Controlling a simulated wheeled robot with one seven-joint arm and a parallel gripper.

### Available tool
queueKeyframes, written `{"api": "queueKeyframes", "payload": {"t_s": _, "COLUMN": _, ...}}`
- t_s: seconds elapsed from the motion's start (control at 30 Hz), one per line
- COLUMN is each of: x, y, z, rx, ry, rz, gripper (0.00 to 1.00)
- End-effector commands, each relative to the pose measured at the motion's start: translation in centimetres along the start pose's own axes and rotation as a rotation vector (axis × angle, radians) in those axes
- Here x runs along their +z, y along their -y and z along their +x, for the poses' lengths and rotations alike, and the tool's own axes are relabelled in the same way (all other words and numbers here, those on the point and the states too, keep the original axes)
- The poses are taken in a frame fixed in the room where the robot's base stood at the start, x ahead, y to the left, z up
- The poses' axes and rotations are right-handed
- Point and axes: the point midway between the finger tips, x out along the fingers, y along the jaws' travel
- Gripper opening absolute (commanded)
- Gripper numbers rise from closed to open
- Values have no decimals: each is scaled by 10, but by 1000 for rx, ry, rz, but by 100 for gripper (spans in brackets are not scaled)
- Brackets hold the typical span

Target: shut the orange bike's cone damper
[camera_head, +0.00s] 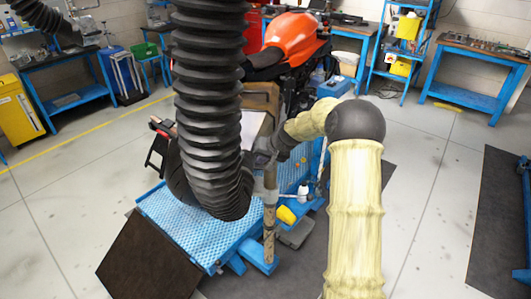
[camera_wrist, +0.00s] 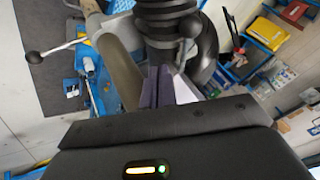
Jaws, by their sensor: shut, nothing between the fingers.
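The orange bike (camera_head: 292,38) stands on the blue lift behind a thick black ribbed hose (camera_head: 208,110). The hose hangs down and bends at its low end, hiding part of the bike. My gripper (camera_head: 262,158) is just right of that bend, partly hard to make out. In the wrist view my gripper (camera_wrist: 168,72) is shut and empty, with its tips close below the hose's dark ribbed end (camera_wrist: 165,22). The damper's flap is not visible.
The blue lift platform (camera_head: 185,222) and a brown post (camera_head: 270,215) are close below my gripper. Blue workbenches (camera_head: 470,85) line the back. Grey floor (camera_head: 425,170) is free to the right.

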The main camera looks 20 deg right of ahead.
Motion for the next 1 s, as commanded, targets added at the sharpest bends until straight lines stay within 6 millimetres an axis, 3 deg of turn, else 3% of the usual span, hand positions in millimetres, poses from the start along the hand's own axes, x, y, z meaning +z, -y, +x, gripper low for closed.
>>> {"api": "queueKeyframes", "payload": {"t_s": 0.37, "x": -1, "y": -1, "z": 53, "rx": 2, "ry": 1, "rz": 3, "gripper": 0}}
{"api": "queueKeyframes", "payload": {"t_s": 0.5, "x": -1, "y": 22, "z": 62, "rx": 0, "ry": 1, "rz": -1, "gripper": 0}}
{"api": "queueKeyframes", "payload": {"t_s": 0.63, "x": -1, "y": 32, "z": 69, "rx": 0, "ry": -1, "rz": -1, "gripper": 0}}
{"api": "queueKeyframes", "payload": {"t_s": 0.97, "x": 0, "y": 35, "z": 73, "rx": 1, "ry": -1, "rz": 0, "gripper": 0}}
{"api": "queueKeyframes", "payload": {"t_s": 1.0, "x": -5, "y": 20, "z": 68, "rx": 2, "ry": -4, "rz": 6, "gripper": 0}}
